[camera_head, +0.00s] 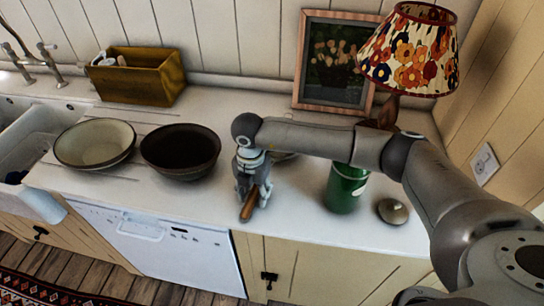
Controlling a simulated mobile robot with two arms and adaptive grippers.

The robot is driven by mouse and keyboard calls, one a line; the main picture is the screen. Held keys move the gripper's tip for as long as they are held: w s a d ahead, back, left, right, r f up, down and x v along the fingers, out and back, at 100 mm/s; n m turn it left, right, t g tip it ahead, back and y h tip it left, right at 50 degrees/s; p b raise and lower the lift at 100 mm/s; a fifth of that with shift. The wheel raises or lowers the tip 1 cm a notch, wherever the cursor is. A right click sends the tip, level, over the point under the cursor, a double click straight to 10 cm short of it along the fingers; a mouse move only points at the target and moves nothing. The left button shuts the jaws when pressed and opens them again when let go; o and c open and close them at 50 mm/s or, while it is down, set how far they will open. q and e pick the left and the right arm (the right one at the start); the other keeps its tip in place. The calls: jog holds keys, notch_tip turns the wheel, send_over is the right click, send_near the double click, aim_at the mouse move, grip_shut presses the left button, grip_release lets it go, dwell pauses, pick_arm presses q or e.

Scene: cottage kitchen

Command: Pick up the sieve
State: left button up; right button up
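My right arm reaches in from the right. Its gripper (253,196) points down over the counter near the front edge. A brown wooden handle (247,210), seemingly the sieve's, shows at the fingertips and points toward the counter's front edge. The fingers stand around the handle, but I cannot tell whether they are closed on it. A small part of a pale round rim (283,157) shows behind my arm and may be the sieve's bowl; the rest is hidden. My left gripper is not in view.
A dark bowl (180,150) and a cream bowl (94,143) stand left of the gripper. A green canister (346,188) and a small round lid (392,211) are to the right. Behind are a wooden box (140,76), a framed picture (336,62) and a floral lamp (411,50).

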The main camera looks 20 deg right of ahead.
jog(key=c, duration=0.8)
jog(key=shift+r, duration=0.1)
jog(key=shift+c, duration=0.2)
